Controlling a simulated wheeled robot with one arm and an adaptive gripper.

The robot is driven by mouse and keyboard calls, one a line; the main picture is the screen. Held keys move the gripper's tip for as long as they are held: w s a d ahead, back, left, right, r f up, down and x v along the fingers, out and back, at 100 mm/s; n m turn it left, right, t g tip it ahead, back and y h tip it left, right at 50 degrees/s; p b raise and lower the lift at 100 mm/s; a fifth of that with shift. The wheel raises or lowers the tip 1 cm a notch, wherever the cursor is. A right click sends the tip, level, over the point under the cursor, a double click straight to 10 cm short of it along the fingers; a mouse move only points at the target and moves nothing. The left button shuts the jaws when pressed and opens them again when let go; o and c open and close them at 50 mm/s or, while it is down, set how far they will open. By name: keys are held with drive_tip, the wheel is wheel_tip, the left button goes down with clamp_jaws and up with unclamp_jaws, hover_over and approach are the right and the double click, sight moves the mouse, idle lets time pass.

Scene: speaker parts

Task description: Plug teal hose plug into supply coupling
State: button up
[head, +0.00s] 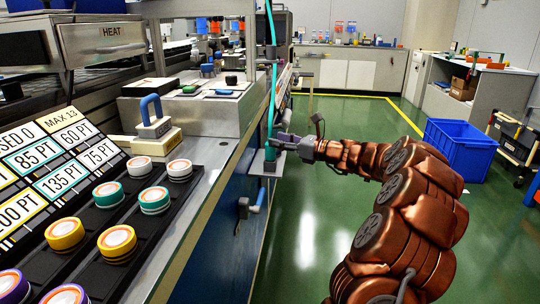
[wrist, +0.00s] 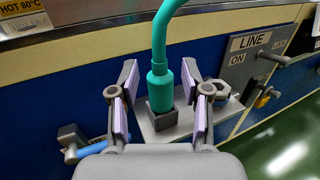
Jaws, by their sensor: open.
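The teal hose plug (wrist: 160,90) stands upright in a dark square socket (wrist: 158,119) on a grey bracket plate, with its hose rising from the top. The plug also shows in the head view (head: 270,149), at the side of the bench. My gripper (wrist: 159,80) is open, with its lavender pads on either side of the plug and visible gaps between. In the head view my gripper (head: 280,141) reaches the plug from the right. A grey fitting with a blue pipe (wrist: 78,146) sits lower left in the wrist view; I cannot tell if it is the supply coupling.
A LINE ON/LOCK panel with a lever (wrist: 262,55) is right of the bracket. The bench edge runs above it. The teal hose (head: 272,60) hangs from above. A blue crate (head: 459,149) stands on the green floor at the right, with open floor before it.

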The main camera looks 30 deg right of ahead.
drive_tip(key=x, duration=0.1)
drive_tip(key=b+x, duration=0.1)
drive_tip(key=shift+w+a+f, duration=0.2)
drive_tip(key=shift+f, duration=0.1)
drive_tip(key=shift+w+a+r, duration=0.15)
drive_tip(key=shift+w+a, duration=0.05)
drive_tip(key=shift+w, duration=0.35)
drive_tip(key=shift+c, duration=0.2)
clamp_jaws()
